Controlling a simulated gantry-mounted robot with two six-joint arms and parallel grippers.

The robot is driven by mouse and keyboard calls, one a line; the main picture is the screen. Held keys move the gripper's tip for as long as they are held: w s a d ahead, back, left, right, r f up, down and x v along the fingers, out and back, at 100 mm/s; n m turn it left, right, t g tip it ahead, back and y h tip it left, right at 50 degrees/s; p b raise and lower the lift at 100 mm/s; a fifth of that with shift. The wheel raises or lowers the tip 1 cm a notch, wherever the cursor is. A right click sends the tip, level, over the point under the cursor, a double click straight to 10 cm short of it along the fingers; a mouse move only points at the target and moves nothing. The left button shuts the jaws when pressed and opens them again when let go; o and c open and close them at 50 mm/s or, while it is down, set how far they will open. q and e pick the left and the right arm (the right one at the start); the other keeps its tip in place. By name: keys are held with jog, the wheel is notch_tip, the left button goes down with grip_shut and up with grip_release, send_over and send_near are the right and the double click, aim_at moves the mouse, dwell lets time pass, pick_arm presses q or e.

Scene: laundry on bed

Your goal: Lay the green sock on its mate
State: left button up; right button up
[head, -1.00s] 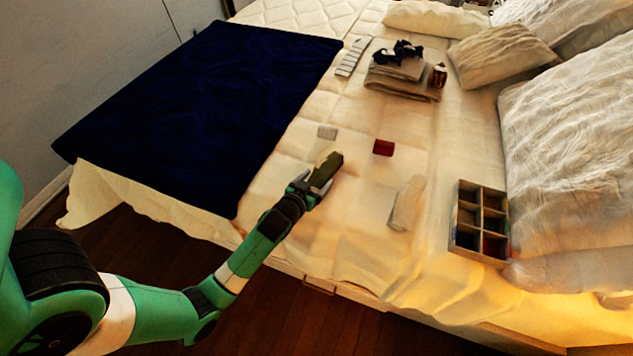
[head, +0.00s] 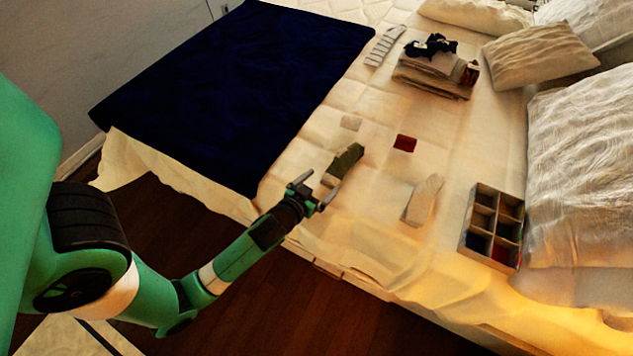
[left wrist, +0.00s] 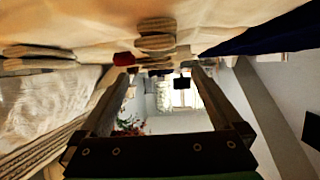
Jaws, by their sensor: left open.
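The dark green sock (head: 347,160) lies on the bed near its front edge in the head view. A paler piece (head: 330,180) shows at its near end; I cannot tell whether it is the mate beneath. My left gripper (head: 318,196) is open and empty, just in front of the sock's near end and apart from it. In the left wrist view, which is upside down, the open fingers (left wrist: 162,68) have nothing between their tips, and a brownish rounded end (left wrist: 156,25) shows above them. My right gripper is out of view.
A small grey cloth (head: 351,123), a red folded piece (head: 405,143) and a pale elongated item (head: 423,200) lie around. A divided box (head: 466,240) stands right. Folded towels (head: 432,84) lie behind. A navy blanket (head: 230,90) covers the left side. Bare sheet separates them.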

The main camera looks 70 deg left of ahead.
pick_arm(q)
jog(key=shift+v, duration=1.55)
jog(key=w+d+r+m+t+h, duration=0.1)
jog(key=w+d+r+t, duration=0.15)
jog(key=w+r, duration=0.45)
jog(key=w+d+r+t, duration=0.2)
jog(key=w+r+t, duration=0.1)
jog(key=r, duration=0.7)
jog(key=w+d+r+m+t+h, duration=0.1)
jog(key=w+d+r+t, duration=0.1)
jog(key=w+r, duration=0.5)
jog(key=s+d+r+m+t+h, duration=0.2)
jog(key=d+r+t+h, duration=0.1)
jog(key=r, duration=0.8)
jog(key=s+d+r+m+t+h, duration=0.2)
jog(key=d+r, duration=0.4)
jog(key=r, duration=0.6)
jog(key=s+d+r+m+t+h, duration=0.2)
jog(key=s+d+r+t+h, duration=0.1)
jog(key=r, duration=0.9)
jog(key=shift+s+d+m+t+h, duration=0.35)
jog(key=shift+s+d+t, duration=0.35)
jog(key=shift+d, duration=0.45)
jog(key=shift+w, duration=0.1)
